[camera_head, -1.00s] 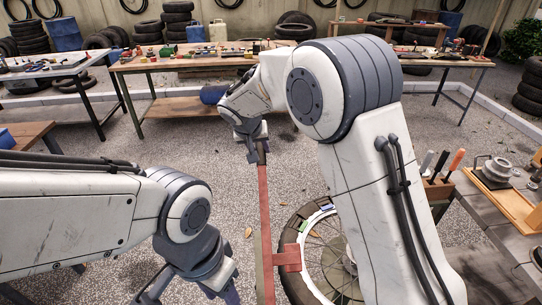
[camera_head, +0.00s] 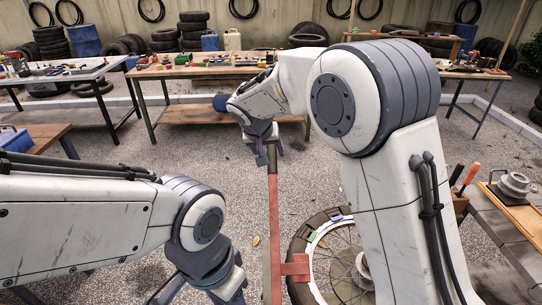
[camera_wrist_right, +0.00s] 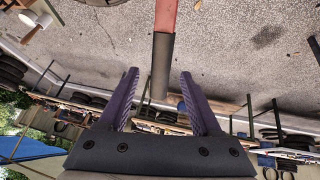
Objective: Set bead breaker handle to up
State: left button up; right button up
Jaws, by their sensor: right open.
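The bead breaker handle (camera_head: 272,215) is a long red bar standing nearly upright in the middle of the head view, with a dark grip at its upper end. My right gripper (camera_head: 270,152) is at that upper end. In the right wrist view, the open fingers of this gripper (camera_wrist_right: 159,75) stand on either side of the dark grip (camera_wrist_right: 161,70), with visible gaps. The red part of the handle (camera_wrist_right: 166,15) runs out of the top of that view. My left gripper (camera_head: 205,292) is at the bottom edge of the head view, its fingertips cut off.
A spoked wheel with a tyre (camera_head: 300,237) lies low, right of the handle, partly behind my right arm. A side bench (camera_head: 492,225) with a metal part (camera_head: 512,185) stands at the right. A long workbench (camera_head: 165,72) stands behind, with open gravel floor before it.

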jog(key=v, duration=0.8)
jog(key=shift+b, duration=0.4)
jog(key=s+f+n+g+y, duration=0.1)
jog(key=s+f+n+g, duration=0.1)
jog(key=s, duration=0.9)
jog(key=s+d+f+n+g+y, duration=0.1)
jog(key=s+f, duration=0.4)
jog(key=s, duration=0.6)
jog(key=s+d+f+n+g+y, duration=0.1)
jog(key=s+n, duration=0.4)
jog(key=s, duration=0.7)
notch_tip(320, 180, down, 3)
jog(key=shift+d+r+g+y, duration=0.2)
jog(key=shift+g+y, duration=0.1)
jog(key=shift+g, duration=0.6)
jog(key=shift+s, duration=0.15)
